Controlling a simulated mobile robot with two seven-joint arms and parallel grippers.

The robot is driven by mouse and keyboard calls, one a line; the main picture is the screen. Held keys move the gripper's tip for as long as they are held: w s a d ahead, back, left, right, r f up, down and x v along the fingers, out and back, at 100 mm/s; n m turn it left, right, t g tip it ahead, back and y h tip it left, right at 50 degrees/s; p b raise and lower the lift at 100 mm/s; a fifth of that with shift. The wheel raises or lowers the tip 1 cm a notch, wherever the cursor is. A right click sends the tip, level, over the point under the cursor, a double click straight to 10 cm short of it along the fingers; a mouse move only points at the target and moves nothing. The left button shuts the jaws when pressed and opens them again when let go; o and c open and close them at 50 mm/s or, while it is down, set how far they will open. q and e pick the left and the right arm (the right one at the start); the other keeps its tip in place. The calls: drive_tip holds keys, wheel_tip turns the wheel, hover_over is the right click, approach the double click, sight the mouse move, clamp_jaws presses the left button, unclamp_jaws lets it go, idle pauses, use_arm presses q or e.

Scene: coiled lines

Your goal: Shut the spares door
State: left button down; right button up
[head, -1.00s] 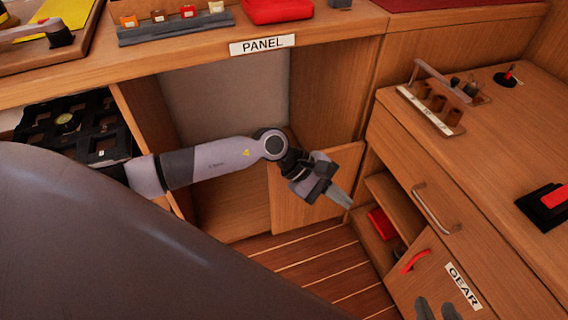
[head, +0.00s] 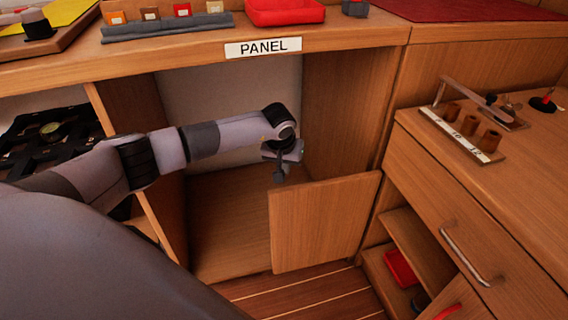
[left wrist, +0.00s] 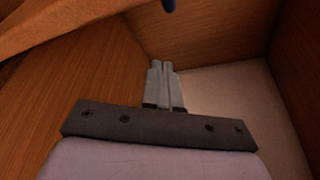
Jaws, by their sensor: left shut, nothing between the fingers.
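A plain wooden door (head: 325,222) stands ajar at the right part of the cabinet opening below the counter marked PANEL. No spares label shows on the side I see. My left gripper (head: 280,176) is at the opening, just above the door's top left corner in the head view. Whether it touches the door I cannot tell. In the left wrist view its two grey fingers (left wrist: 165,84) are together with nothing between them, with wooden panels and a pale surface around them. My right gripper is not in view.
A drawer unit (head: 440,180) with a metal handle (head: 465,257) stands at the right. Open shelves (head: 415,245) sit below it. The wooden floor (head: 300,295) shows below the door.

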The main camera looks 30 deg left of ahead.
use_arm(q)
drive_tip(key=shift+s+d+f+b, duration=0.15)
drive_tip(key=shift+s+f, duration=0.3)
drive_tip(key=shift+f, duration=0.2)
drive_tip(key=shift+s+d+f+b, duration=0.2)
drive_tip(key=shift+s+f, duration=0.2)
drive_tip(key=shift+f, duration=0.3)
drive_tip(key=shift+s+d+f+b, duration=0.1)
drive_tip(key=shift+s+f+b, duration=0.05)
drive_tip(key=shift+s+f, duration=0.4)
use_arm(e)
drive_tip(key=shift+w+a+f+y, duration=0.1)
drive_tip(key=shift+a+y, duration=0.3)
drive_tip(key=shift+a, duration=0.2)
use_arm(q)
drive_tip(key=shift+w+f, duration=0.1)
